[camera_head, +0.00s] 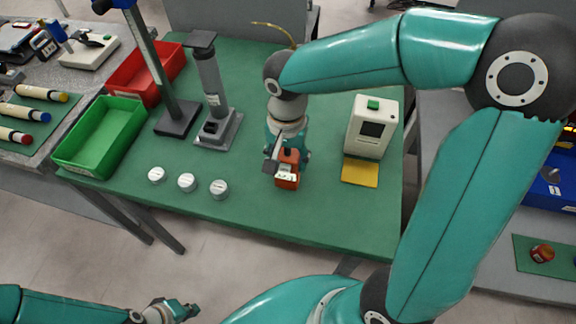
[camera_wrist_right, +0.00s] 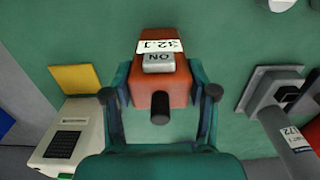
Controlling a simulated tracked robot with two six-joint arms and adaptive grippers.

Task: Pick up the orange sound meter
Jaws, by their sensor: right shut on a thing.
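The orange sound meter (camera_head: 287,178) is at the front middle of the green table. It carries a white label and a dark round tip. In the right wrist view the meter (camera_wrist_right: 168,72) lies between the two fingers of my right gripper (camera_wrist_right: 160,95), which are shut on its sides. In the head view my right gripper (camera_head: 287,155) is over the meter from behind and hides part of it. I cannot tell whether the meter touches the table. My left gripper (camera_head: 178,310) is low at the bottom left, away from the table; its fingers are too small to read.
On the green table (camera_head: 330,215) a cream device (camera_head: 371,128) with a yellow pad (camera_head: 360,172) stands right of the meter. A grey column stand (camera_head: 212,95), several round weights (camera_head: 187,182), a green bin (camera_head: 92,148) and a red bin (camera_head: 150,75) are to the left.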

